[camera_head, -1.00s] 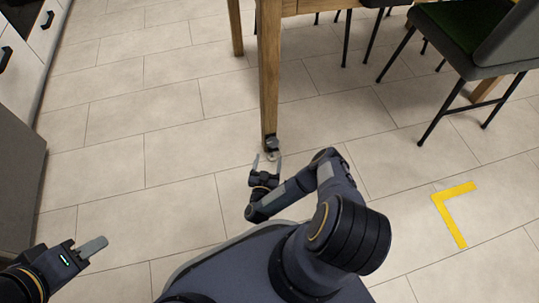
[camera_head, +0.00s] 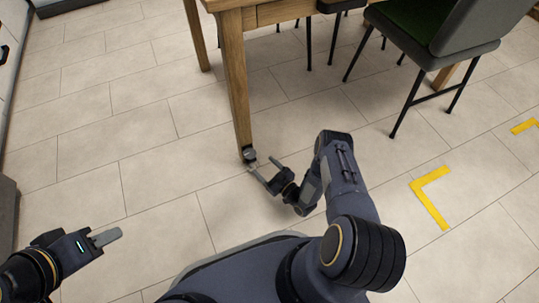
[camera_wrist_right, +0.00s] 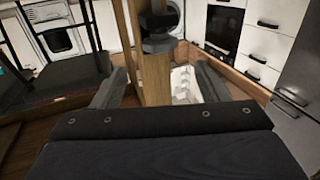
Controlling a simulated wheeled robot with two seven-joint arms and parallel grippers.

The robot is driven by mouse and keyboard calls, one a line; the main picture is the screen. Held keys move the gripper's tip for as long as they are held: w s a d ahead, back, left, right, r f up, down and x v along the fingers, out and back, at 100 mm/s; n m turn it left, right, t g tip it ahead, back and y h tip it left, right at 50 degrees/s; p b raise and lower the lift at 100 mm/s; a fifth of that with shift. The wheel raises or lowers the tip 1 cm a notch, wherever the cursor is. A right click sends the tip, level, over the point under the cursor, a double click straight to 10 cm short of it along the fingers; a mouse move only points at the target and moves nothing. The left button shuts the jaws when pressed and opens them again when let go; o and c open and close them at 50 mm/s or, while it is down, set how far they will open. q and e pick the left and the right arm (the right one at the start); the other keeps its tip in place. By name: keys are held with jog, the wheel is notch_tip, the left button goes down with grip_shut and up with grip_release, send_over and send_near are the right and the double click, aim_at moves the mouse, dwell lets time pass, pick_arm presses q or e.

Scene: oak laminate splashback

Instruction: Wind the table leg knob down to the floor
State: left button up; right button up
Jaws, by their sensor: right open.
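The wooden table leg (camera_head: 234,85) stands near the middle of the head view. Its dark knob (camera_head: 249,155) is at the foot, close to the floor. My right gripper (camera_head: 263,168) is open, just right of and below the knob, its fingers pointing toward it. In the right wrist view the leg (camera_wrist_right: 153,82) shows between the two spread fingers (camera_wrist_right: 155,88), with a dark knob-like part (camera_wrist_right: 158,35) near the top. I cannot tell whether a finger touches the knob. My left gripper (camera_head: 107,237) is at the lower left, away from the leg; its opening is unclear.
The table (camera_head: 268,13) is above. A black-legged chair (camera_head: 430,45) with a green seat stands at the right. Yellow floor markings (camera_head: 430,195) lie at the right. Grey tiled floor left of the leg is clear. Cabinets edge the left side.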

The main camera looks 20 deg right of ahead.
aim_at(254, 157)
jog(key=b+x, duration=0.2)
jog(key=x, duration=0.4)
jog(key=shift+w+a+f+b, duration=0.15)
jog(key=shift+w+b, duration=0.15)
jog(key=shift+w, duration=0.1)
jog(key=shift+w+a, duration=0.15)
jog(key=shift+w, duration=0.25)
jog(key=shift+c, duration=0.5)
jog(key=c, duration=0.9)
